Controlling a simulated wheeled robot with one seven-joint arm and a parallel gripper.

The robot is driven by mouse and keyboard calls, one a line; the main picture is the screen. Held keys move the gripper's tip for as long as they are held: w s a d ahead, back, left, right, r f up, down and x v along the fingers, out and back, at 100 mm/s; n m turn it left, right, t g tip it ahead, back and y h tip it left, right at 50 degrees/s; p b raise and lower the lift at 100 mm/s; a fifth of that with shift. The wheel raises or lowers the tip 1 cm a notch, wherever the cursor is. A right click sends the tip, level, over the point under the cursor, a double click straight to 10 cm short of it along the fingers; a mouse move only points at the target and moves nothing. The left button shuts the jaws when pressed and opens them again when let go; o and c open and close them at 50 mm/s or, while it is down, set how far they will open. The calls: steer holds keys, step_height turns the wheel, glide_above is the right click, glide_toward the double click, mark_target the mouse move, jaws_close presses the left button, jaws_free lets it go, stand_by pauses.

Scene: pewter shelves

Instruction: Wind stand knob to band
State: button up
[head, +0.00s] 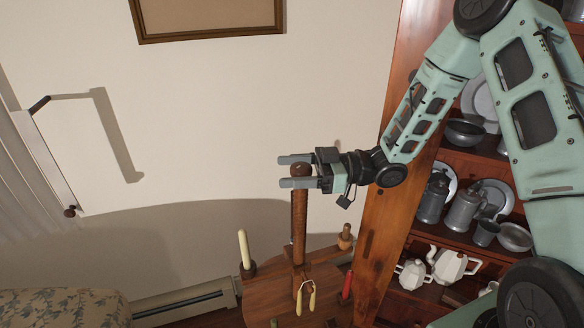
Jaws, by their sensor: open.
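The wooden stand has a round top (268,300) and an upright post (299,230). A dark round knob (301,169) caps the post. My gripper (284,172) comes from the right with its jaws open, one finger above and one below the knob in the head view. The knob shows between the fingers. I cannot tell whether they touch it or whether it lies at their depth. I cannot make out a band on the post.
The stand's top holds a pale candle (243,249), a red candle (347,286), a turned wooden piece (345,237) and a yellow-handled item (312,298). Shelves with pewter tankards (433,198) and white teapots (453,264) stand close at right.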

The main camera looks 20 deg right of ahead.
steer(key=c, duration=1)
steer(key=shift+m+t, duration=0.3)
steer(key=shift+t, duration=0.2)
